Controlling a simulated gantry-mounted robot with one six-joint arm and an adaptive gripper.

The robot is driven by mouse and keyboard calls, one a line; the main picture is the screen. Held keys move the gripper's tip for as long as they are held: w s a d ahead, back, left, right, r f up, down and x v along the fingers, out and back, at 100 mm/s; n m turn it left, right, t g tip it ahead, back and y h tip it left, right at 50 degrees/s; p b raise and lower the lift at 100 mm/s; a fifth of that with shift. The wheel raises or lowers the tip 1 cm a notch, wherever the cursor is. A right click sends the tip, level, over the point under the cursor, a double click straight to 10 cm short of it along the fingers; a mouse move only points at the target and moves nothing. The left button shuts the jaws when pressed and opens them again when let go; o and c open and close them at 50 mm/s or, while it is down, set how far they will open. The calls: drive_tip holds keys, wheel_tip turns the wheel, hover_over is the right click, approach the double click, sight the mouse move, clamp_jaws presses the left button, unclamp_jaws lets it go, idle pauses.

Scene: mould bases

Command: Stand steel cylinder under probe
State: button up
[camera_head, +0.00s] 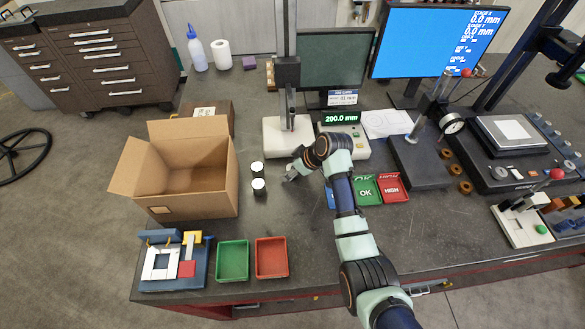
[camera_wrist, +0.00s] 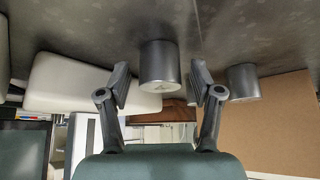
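Two dark steel cylinders stand upright on the bench in the head view: a rear one (camera_head: 257,169) and a front one (camera_head: 259,187). In the wrist view one cylinder (camera_wrist: 159,64) lies between the spread fingers, with a gap on each side, and the other cylinder (camera_wrist: 243,82) is outside them to the right. My gripper (camera_head: 291,173) is just right of the cylinders; in the wrist view my gripper (camera_wrist: 160,85) is open and empty. The probe stand has a white base (camera_head: 281,138) and a tall column (camera_head: 286,75); its probe tip is hard to make out.
An open cardboard box (camera_head: 190,175) stands left of the cylinders. A readout (camera_head: 343,118) shows 200.0 mm beside the stand. Green OK (camera_head: 366,190) and red HIGH (camera_head: 393,188) trays lie right of my gripper.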

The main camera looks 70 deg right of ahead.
drive_tip(key=p+v, duration=0.2)
drive_tip(key=v, duration=1)
drive_tip(key=shift+r, duration=0.15)
drive_tip(key=w+a+r+t, duration=0.1)
drive_tip(key=w+a, duration=0.3)
drive_tip(key=a, duration=0.4)
drive_tip(key=w+a+r+n, duration=0.1)
drive_tip(key=w+a, duration=0.3)
drive_tip(key=a, duration=0.3)
drive_tip(key=w+a+r+t, duration=0.1)
drive_tip(key=w+a, duration=0.4)
drive_tip(key=a, duration=0.3)
drive_tip(key=s+a+r+t, duration=0.1)
drive_tip(key=a+r, duration=0.1)
drive_tip(key=a, duration=0.5)
drive_tip(key=s+a+r+t, duration=0.1)
drive_tip(key=a+r+t, duration=0.1)
drive_tip(key=a, duration=0.6)
drive_tip(key=s+a+r+n+t+y, duration=0.1)
drive_tip(key=a+r, duration=0.3)
drive_tip(key=a, duration=0.4)
drive_tip(key=shift+s, duration=0.6)
